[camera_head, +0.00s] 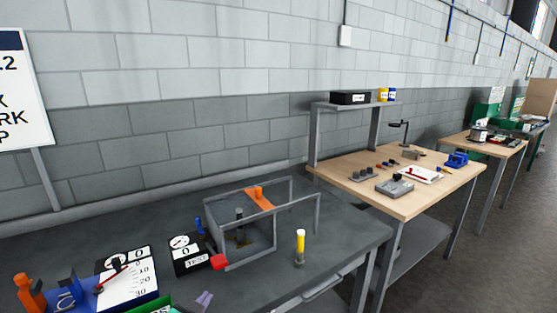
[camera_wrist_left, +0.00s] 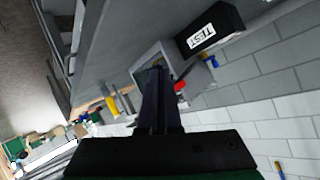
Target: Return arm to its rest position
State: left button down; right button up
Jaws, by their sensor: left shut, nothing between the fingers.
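My left gripper (camera_wrist_left: 157,72) shows in the left wrist view as two dark fingers pressed together, with nothing between them. The fingers point up the picture, across the view of a grey bench, a frame fixture and a box marked TEST (camera_wrist_left: 212,32). They hide part of the fixture, and I cannot tell the distance between them. In the head view I cannot clearly make out the left gripper. My right gripper shows in neither view.
A wooden table (camera_head: 428,202) stands right. The block wall (camera_head: 200,110) closes the back.

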pick_arm(q)
jog(key=s+a+f+n+g, duration=0.1)
jog(key=s+a+f+g, duration=0.1)
jog(key=s+f+g, duration=0.3)
jog(key=s+a+f+n+g, duration=0.1)
jog(key=s+a+f, duration=0.15)
jog(key=s, duration=0.55)
jog(key=s+a+f+n+g, duration=0.1)
jog(key=s+f+g, duration=0.25)
jog(key=s, duration=0.25)
jog(key=s+f, duration=0.3)
jog(key=f, duration=2.1)
jog(key=s+a+f+g, duration=0.2)
jog(key=s+a+f, duration=0.1)
jog(key=s+f, duration=1.1)
jog(key=s, duration=0.3)
jog(key=shift+f, duration=0.35)
